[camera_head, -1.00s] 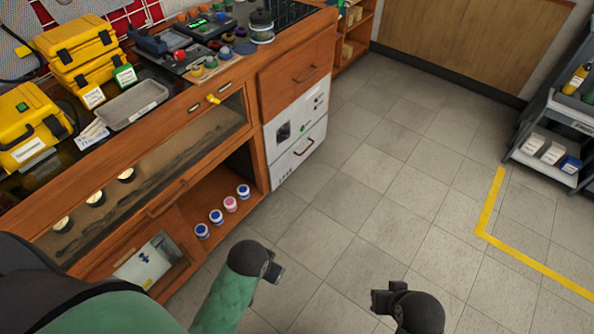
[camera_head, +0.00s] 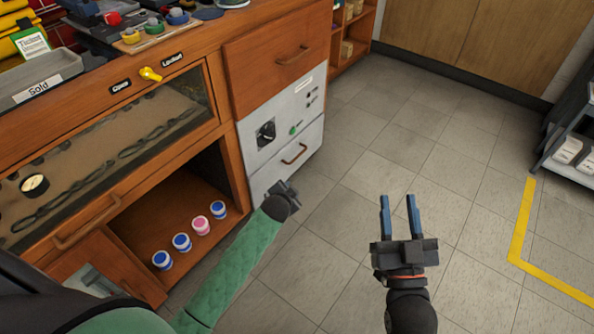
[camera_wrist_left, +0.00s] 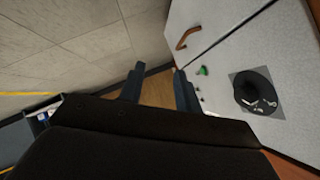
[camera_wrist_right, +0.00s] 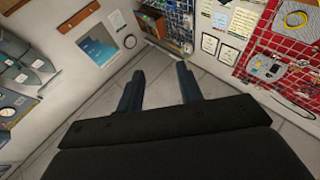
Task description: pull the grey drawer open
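The grey drawer (camera_head: 302,165) is at the bottom of the cabinet's right end, below a grey panel with a black knob (camera_head: 265,133). It looks shut, with a curved brown handle (camera_head: 294,154). In the left wrist view the handle (camera_wrist_left: 188,38) lies just beyond the fingers, beside the seam. My left gripper (camera_head: 287,188) is low in front of the drawer, apart from the handle. Its fingers are hidden in the head view but stand apart and empty in the left wrist view (camera_wrist_left: 158,78). My right gripper (camera_head: 398,199) is open and empty over the floor.
A wooden drawer (camera_head: 280,58) is above the knob panel. Several small jars (camera_head: 201,226) stand in the open shelf to the left. A grey rack (camera_head: 570,130) stands at the far right. The tiled floor (camera_head: 400,140) is clear.

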